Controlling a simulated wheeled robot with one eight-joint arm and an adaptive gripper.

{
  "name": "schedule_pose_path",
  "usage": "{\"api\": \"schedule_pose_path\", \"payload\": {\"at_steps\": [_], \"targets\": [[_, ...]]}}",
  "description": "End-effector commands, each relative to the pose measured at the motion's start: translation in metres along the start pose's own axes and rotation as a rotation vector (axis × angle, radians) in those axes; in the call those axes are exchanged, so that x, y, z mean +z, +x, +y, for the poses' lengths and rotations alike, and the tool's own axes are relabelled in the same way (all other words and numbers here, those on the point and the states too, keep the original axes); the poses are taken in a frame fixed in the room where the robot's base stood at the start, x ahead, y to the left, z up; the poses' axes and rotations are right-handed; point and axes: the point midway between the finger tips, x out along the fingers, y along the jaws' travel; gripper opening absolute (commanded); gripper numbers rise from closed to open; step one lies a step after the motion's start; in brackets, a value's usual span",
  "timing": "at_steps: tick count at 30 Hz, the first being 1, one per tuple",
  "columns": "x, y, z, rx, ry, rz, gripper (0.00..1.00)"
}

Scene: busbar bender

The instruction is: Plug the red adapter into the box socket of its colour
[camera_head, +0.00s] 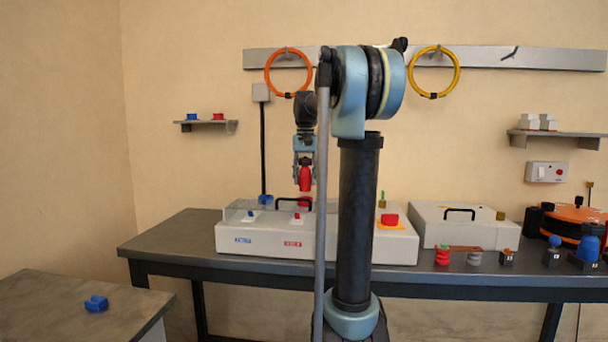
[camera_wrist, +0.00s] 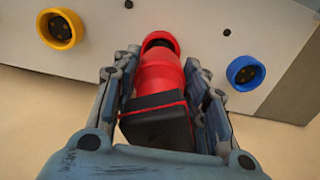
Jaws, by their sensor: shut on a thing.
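The red adapter (camera_head: 305,180), with a black rear end (camera_wrist: 158,128), is held in my gripper (camera_head: 304,168). In the wrist view the fingers (camera_wrist: 160,72) are shut on its two sides. The adapter's front end points at the red box socket (camera_wrist: 160,39) and partly covers it. In the head view the adapter hangs upright just above a red ring (camera_head: 305,202) on the box (camera_head: 340,245), with a small gap. A yellow socket (camera_wrist: 60,28) and a blue socket (camera_wrist: 245,72) flank the red one in the wrist view.
The box stands on a dark bench (camera_head: 180,230). A red button on a yellow plate (camera_head: 390,221) sits at its right. A second pale case (camera_head: 465,228) stands to the right. A blue part (camera_head: 96,303) lies on the near left table. My arm hides part of the box.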

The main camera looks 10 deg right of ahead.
Motion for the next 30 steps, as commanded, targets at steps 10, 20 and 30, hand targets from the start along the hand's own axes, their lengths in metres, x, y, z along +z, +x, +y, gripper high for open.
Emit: {"api": "schedule_pose_path", "payload": {"at_steps": [10, 20, 30], "targets": [[0.001, 0.015, -0.002, 0.0, -0.002, 0.0, 0.12], [0.001, 0.016, -0.002, 0.0, -0.003, 0.0, 0.12], [0.002, 0.016, -0.002, 0.0, -0.003, 0.0, 0.12]]}}
